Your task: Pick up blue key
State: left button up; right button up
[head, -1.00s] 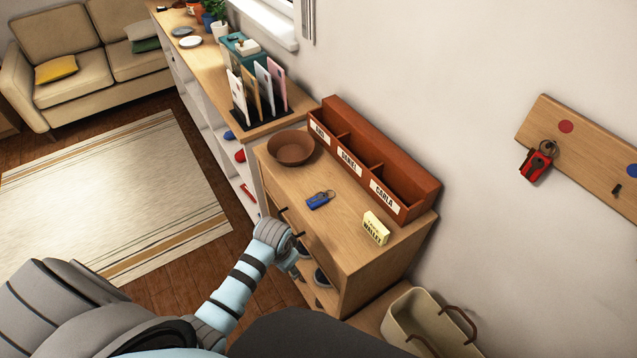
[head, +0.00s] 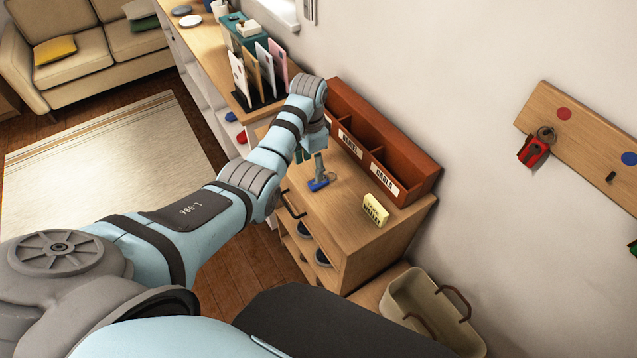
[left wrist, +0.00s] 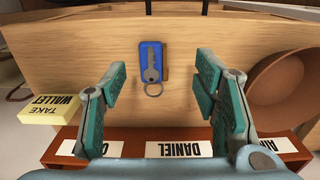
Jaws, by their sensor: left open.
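The blue key (head: 318,184), a blue tag with a grey key and a ring, lies on the wooden cabinet top (head: 345,225). In the left wrist view the blue key (left wrist: 152,62) lies flat, ring toward the gripper. My left gripper (head: 318,165) is over the cabinet, pointing down at the key. In the left wrist view my left gripper (left wrist: 160,85) is open, its teal finger pads on either side of the key's line, with nothing between them. In the head view the fingers partly cover the key. My right gripper is not in view.
A brown sorter (head: 385,150) with name labels stands along the wall behind the key. A yellow wallet note (head: 375,210) stands to the right. A brown bowl (left wrist: 283,80) is at the right in the left wrist view. A red key (head: 532,151) hangs on the wall board (head: 590,140).

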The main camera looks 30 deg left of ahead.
aim_at(314, 183)
pick_arm(q)
jog(key=f, duration=0.3)
jog(key=d+f+b, duration=0.1)
jog(key=f, duration=0.1)
jog(key=shift+f, duration=0.35)
jog(key=shift+a, duration=0.1)
jog(key=c, duration=1.2)
jog(key=shift+r, duration=0.2)
